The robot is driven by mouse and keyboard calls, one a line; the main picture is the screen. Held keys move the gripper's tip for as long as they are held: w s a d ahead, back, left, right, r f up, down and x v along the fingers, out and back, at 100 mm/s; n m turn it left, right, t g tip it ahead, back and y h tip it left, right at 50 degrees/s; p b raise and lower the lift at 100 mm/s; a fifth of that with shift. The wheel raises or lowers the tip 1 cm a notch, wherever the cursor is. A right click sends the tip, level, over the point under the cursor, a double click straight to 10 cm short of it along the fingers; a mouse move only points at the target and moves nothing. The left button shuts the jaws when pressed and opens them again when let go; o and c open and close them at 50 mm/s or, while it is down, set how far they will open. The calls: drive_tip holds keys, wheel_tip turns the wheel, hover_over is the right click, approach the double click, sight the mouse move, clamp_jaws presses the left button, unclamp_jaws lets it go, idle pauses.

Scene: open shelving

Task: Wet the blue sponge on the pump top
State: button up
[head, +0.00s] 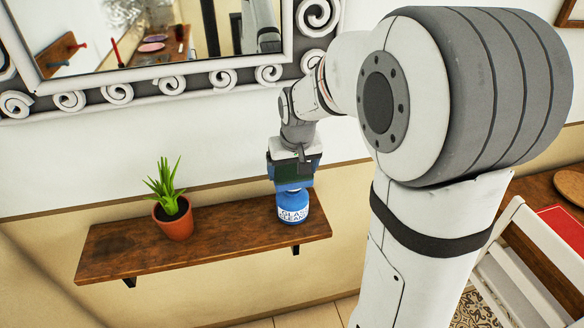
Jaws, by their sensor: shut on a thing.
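A blue bottle (293,209) with a white label reading roughly "glass cleaner" stands upright near the right end of the wooden wall shelf. My gripper (294,187) points down right above it. A thin strip of blue, the sponge (291,186), shows between my gripper and the bottle top. My gripper is shut on the sponge. The fingertips and most of the sponge are hard to make out. The bottle's pump top is hidden behind the sponge and gripper, and I cannot tell whether the sponge presses on it.
A potted green plant (173,213) stands on the left half of the shelf (130,250). The shelf between the pot and bottle is clear. A mirror with a scrolled frame (190,76) hangs above. A white chair (510,250) and wooden table (555,190) are at the right.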

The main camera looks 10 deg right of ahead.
sight(293, 173)
drive_tip(key=shift+f+b, duration=0.45)
drive_tip(key=shift+f, duration=0.15)
idle(0.4)
drive_tip(key=shift+r, duration=0.1)
idle(0.4)
drive_tip(key=shift+r+p, duration=2.35)
drive_tip(key=shift+r, duration=1.1)
drive_tip(key=shift+f, duration=0.1)
